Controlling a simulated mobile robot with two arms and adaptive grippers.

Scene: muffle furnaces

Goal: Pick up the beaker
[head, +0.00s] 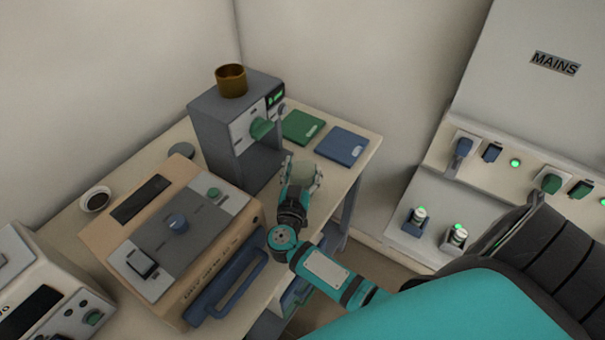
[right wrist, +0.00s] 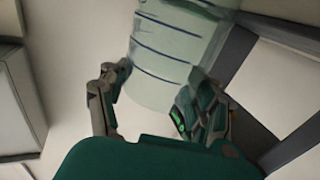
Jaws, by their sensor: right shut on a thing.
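The beaker (right wrist: 165,60) is pale and translucent with dark graduation lines, and fills the upper middle of the right wrist view. My right gripper (right wrist: 160,95) has one finger on each side of it and is shut on it. In the head view the beaker (head: 301,172) shows small and pale between the fingers of my right gripper (head: 300,180), near the table's front edge, right of the grey machine. I cannot tell whether the beaker touches the table. My left gripper is not in view.
A grey machine (head: 222,125) with a brown cup (head: 231,80) on top stands behind. A green mat (head: 302,127) and a blue mat (head: 342,146) lie to its right. A beige furnace (head: 190,240) with a blue handle stands left of my right arm. A white dish (head: 96,199) lies farther left.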

